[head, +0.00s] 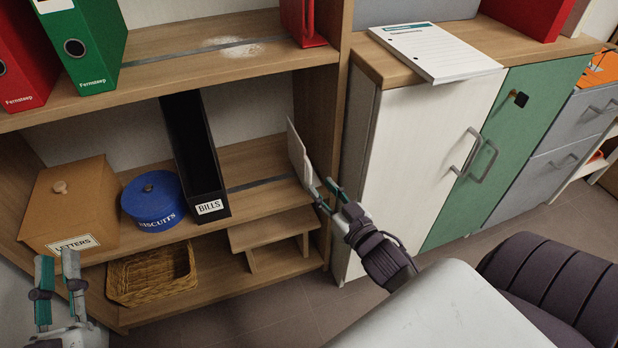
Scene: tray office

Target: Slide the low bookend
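The low bookend (299,155) is a pale upright plate at the right end of the lower shelf, near the shelf's side panel. A dark rail (262,183) runs along that shelf towards it. My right gripper (327,190) is at the bookend's front lower edge, its fingers close together; whether they are shut on the plate cannot be told. My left gripper (58,275) is open and empty at the lower left, in front of the letters box.
A black bills file (193,150), a blue biscuits tin (153,200) and a letters box (75,205) stand left on the lower shelf. Below are a wicker basket (150,275) and a small wooden step (272,230). A red bookend (304,22) stands above. The white cabinet (420,150) is at right.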

